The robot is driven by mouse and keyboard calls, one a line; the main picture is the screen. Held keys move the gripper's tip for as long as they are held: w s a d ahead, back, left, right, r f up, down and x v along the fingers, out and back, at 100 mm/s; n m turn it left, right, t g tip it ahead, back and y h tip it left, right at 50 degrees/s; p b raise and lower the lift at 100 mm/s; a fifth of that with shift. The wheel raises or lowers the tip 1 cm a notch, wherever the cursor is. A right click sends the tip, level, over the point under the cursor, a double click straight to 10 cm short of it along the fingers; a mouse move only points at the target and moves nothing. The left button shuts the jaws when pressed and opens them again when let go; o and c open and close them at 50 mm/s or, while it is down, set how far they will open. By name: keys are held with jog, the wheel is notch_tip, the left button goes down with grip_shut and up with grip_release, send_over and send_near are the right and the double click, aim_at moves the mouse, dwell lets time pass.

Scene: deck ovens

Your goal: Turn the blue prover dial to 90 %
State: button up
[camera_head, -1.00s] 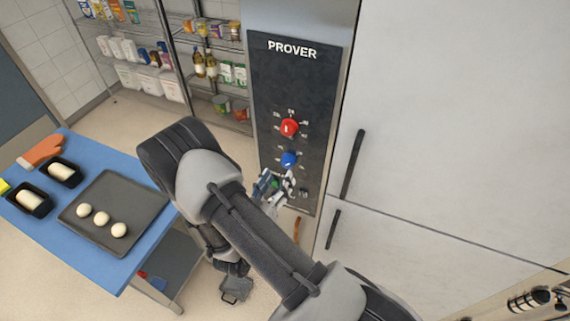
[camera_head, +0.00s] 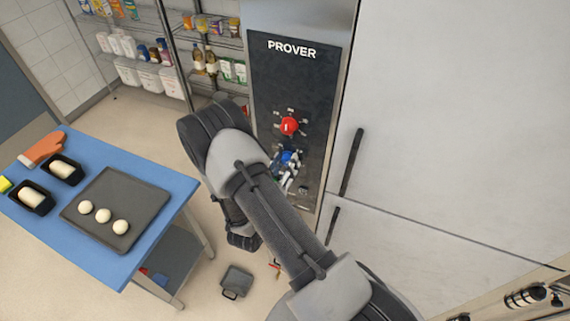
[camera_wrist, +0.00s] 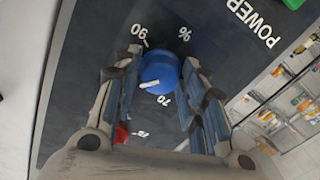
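The blue prover dial (camera_head: 287,156) sits on the dark prover panel (camera_head: 305,75), below the red dial (camera_head: 289,125). In the wrist view the blue dial (camera_wrist: 165,68) lies between the two fingers of my gripper (camera_wrist: 162,58), which are open, one on each side. A gap shows beside the dial; I cannot tell whether either finger touches it. The dial's white mark points left in that view, with the printed "90" above left and "70" below. In the head view my gripper (camera_head: 286,168) is at the blue dial and partly covers it.
The red dial also shows at the wrist view's lower left (camera_wrist: 121,133). A green part (camera_wrist: 293,3) is near "POWER". A blue table (camera_head: 150,193) with a dough tray (camera_head: 135,188) stands left. Shelves (camera_head: 205,45) are behind; a white door with a handle (camera_head: 352,165) is right.

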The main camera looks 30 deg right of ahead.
jog(key=c, duration=0.6)
jog(key=shift+m+b, duration=0.4)
jog(key=shift+b, duration=0.15)
jog(key=m+b, duration=0.2)
jog(key=b, duration=0.1)
jog(key=m+b, duration=0.2)
jog(key=b, duration=0.1)
jog(key=shift+f+m, duration=0.2)
jog(key=shift+m, duration=0.1)
jog(key=m+b, duration=0.6)
jog(key=b, duration=0.4)
jog(key=shift+b, duration=0.35)
jog(key=m+b, duration=0.3)
jog(key=b, duration=0.2)
jog(key=shift+r+m+b, duration=0.1)
jog(key=shift+m+b, duration=0.2)
jog(key=shift+b, duration=0.1)
jog(key=shift+r+m+b, duration=0.1)
jog(key=shift+m+b, duration=0.4)
jog(key=shift+b, duration=0.2)
jog(key=shift+r, duration=0.1)
